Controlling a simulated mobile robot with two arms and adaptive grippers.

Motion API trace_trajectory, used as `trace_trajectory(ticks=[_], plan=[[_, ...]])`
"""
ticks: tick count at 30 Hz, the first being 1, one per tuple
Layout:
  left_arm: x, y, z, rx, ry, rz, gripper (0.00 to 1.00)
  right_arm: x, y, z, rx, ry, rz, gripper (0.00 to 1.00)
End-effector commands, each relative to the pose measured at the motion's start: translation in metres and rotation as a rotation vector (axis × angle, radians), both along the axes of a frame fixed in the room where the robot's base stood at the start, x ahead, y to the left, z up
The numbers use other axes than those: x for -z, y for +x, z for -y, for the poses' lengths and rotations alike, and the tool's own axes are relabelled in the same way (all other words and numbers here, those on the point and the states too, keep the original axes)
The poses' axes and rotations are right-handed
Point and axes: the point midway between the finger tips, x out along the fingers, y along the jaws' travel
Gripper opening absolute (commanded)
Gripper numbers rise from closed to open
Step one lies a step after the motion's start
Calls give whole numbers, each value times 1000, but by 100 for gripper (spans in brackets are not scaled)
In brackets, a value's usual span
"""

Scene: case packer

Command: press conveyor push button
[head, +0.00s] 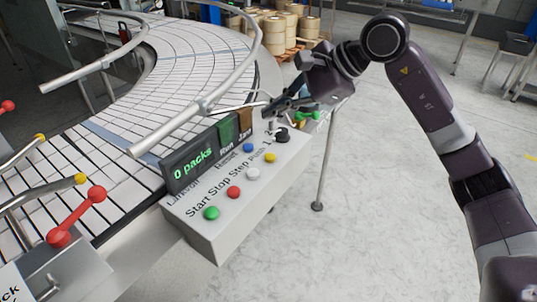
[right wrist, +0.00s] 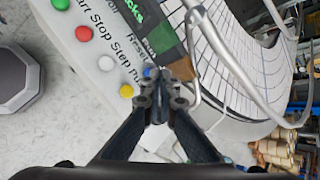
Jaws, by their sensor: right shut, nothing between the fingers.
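A pale control box (head: 224,222) stands beside the conveyor (head: 180,50). Its top carries a green button (head: 211,213), a red button (head: 233,192), a white button (head: 253,173), a yellow button (head: 270,157), a blue button (head: 249,147) and a black knob (head: 282,135). Printed words include Start, Stop, Step and Push. My right gripper (head: 270,112) is shut and empty near the box's far end, beyond the yellow button. In the right wrist view its fingertips (right wrist: 161,88) overlap the blue button's edge and sit right of the yellow button (right wrist: 127,91); contact cannot be told. My left gripper is not in view.
A display (head: 205,158) reading "0 packs" stands along the box's conveyor side. A metal guide rail (head: 205,105) curves above the belt. Red-balled levers (head: 78,215) are at the left. Floor to the right is mostly clear; stacked rolls (head: 275,32) stand behind.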

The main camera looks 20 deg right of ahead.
Motion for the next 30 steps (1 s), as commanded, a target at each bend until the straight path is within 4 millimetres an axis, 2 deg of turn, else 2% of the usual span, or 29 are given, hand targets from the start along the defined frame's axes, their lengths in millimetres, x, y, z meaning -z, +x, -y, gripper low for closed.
trace_trajectory(ticks=[8,21,30], plan=[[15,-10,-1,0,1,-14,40,20,0,-1,-1,1,-1,0],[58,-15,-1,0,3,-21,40,81,0,0,-1,0,1,0],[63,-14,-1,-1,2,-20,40,88,0,-1,-1,0,1,0]])
